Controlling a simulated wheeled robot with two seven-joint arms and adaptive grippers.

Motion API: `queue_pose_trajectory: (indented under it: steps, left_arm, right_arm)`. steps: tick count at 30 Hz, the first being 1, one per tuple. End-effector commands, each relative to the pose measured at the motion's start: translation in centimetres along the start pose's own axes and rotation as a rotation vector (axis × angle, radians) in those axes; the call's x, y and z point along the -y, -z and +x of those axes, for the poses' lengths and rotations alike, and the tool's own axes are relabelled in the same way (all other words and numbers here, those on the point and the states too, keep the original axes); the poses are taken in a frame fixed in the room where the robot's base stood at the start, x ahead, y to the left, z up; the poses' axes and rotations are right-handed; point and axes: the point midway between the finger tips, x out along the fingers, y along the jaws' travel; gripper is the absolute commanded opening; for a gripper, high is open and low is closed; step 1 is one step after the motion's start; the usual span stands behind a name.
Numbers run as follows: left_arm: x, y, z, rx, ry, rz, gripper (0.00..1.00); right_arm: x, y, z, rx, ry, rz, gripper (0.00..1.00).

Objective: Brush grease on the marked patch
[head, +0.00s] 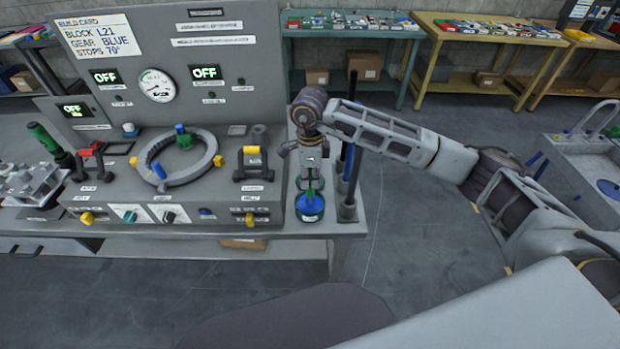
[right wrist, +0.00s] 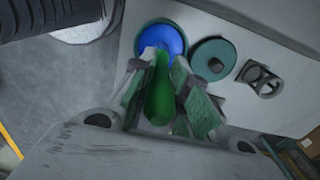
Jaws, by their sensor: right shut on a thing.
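My right gripper (head: 311,180) points down over the right end of the bench. In the right wrist view my right gripper (right wrist: 168,95) is shut on a green handle, which looks like the brush (right wrist: 160,92). Its far end reaches the blue grease in the round green pot (right wrist: 163,38); the bristles are hidden. The pot also shows in the head view (head: 309,207), directly below the gripper. I cannot tell whether the brush touches the grease. I cannot make out the marked patch. My left gripper is out of view.
A teal lid with a knob (right wrist: 214,60) lies beside the pot, near a grey metal piece (right wrist: 259,78). Upright rods in a holder (head: 347,207) stand right of the pot. A console with a grey ring (head: 188,178) and clamps fills the bench to the left.

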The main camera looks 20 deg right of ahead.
Motion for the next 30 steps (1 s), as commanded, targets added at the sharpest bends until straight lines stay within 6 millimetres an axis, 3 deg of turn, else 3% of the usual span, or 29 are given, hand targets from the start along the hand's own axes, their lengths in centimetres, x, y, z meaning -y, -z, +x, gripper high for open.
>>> queue_pose_trajectory:
  steps: [30]
  left_arm:
    - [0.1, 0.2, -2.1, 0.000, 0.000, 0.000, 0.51]
  right_arm:
    - [0.1, 0.0, -5.3, 0.003, 0.006, 0.001, 0.00]
